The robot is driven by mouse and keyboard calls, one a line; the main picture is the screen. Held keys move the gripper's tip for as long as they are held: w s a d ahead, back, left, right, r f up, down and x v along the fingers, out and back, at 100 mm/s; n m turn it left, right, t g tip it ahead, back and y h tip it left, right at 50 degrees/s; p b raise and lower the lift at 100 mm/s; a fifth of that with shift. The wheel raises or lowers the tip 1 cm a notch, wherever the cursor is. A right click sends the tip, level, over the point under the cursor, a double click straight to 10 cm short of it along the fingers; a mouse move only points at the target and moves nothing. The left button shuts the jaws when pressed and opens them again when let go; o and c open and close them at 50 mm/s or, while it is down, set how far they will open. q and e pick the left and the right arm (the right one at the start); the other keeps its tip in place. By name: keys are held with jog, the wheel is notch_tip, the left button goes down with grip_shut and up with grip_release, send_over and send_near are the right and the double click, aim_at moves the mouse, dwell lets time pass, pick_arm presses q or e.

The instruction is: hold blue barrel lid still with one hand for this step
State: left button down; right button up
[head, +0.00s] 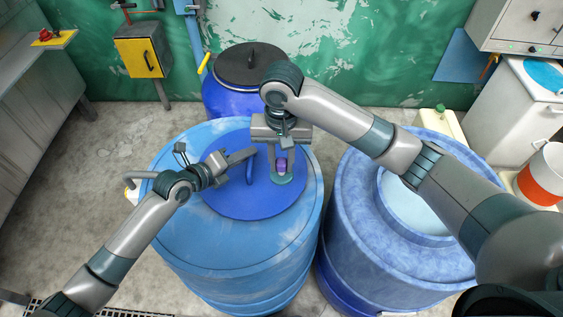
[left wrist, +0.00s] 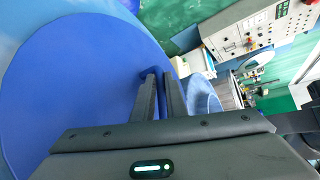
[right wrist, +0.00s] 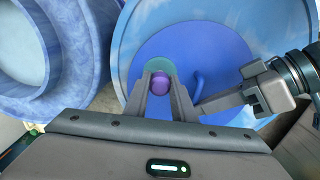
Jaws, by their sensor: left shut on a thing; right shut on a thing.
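The blue barrel lid (head: 225,196) lies flat on the large light-blue barrel (head: 200,250), with a raised blue handle (head: 249,170). My left gripper (head: 252,153) is shut at the handle's upper end, low over the lid; the left wrist view shows its fingers (left wrist: 160,78) closed at a small bit of the handle (left wrist: 146,73). My right gripper (head: 281,160) points down and is shut on a purple round thing (right wrist: 160,84) above a teal disc (right wrist: 158,66) near the lid's right edge. Whether the purple thing touches the disc is unclear.
A marbled blue barrel (head: 352,215) with an open, pale inside stands close on the right, under my right arm. A dark-lidded blue barrel (head: 222,98) stands behind. A yellow box (head: 139,55) is at the back left. Concrete floor (head: 110,160) is free at left.

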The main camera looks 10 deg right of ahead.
dwell(0.4)
pick_arm(q)
jog(key=c, duration=1.7)
grip_release()
jog(key=shift+s+a, duration=0.1)
jog(key=v, duration=1.1)
jog(key=shift+s+a+r, duration=0.15)
jog(key=shift+s+a, duration=0.1)
jog(key=shift+s+a, duration=0.1)
